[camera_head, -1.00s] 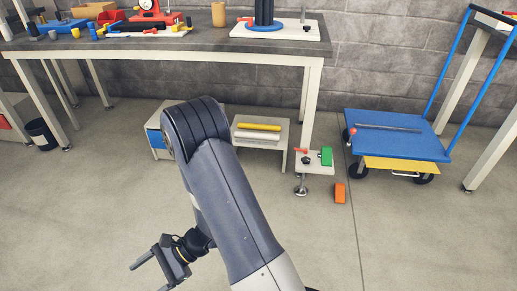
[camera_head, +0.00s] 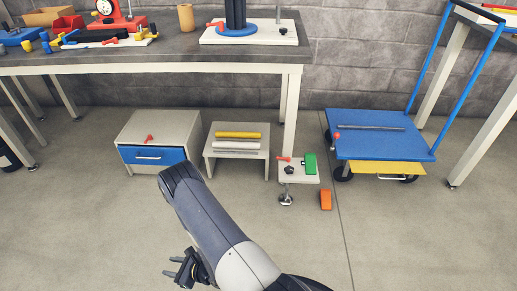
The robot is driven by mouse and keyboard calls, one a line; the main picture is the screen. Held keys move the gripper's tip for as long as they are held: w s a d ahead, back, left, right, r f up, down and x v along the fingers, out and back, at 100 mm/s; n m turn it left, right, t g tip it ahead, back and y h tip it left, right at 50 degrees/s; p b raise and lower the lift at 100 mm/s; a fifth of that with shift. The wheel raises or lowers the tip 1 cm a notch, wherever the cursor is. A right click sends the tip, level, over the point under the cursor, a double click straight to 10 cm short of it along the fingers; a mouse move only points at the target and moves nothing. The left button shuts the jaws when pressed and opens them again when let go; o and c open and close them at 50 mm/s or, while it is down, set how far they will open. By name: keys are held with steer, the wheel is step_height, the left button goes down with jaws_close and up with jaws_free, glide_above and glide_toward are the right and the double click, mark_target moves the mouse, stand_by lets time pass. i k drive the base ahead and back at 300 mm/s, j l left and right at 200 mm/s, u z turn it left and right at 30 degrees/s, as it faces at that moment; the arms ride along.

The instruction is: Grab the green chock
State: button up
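The green chock (camera_head: 310,163) stands on a small low grey stand (camera_head: 299,176) below the workbench's right leg. A red-handled part (camera_head: 284,159) and a dark knob (camera_head: 289,170) sit beside it on the stand. My gripper (camera_head: 172,267) is at the bottom left of the view, well apart from the chock and lower in the picture. Its two fingers point left, spread apart, with nothing seen between them.
An orange block (camera_head: 326,200) lies on the floor by the stand. A grey cabinet with a blue drawer (camera_head: 154,156) and a low shelf with rods (camera_head: 236,153) stand left. A blue cart (camera_head: 378,142) stands right. Front floor is open.

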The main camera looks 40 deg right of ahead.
mark_target(309, 159)
steer(key=i+l+z, duration=0.65)
steer(key=i, duration=0.3)
steer(key=z, duration=1.95)
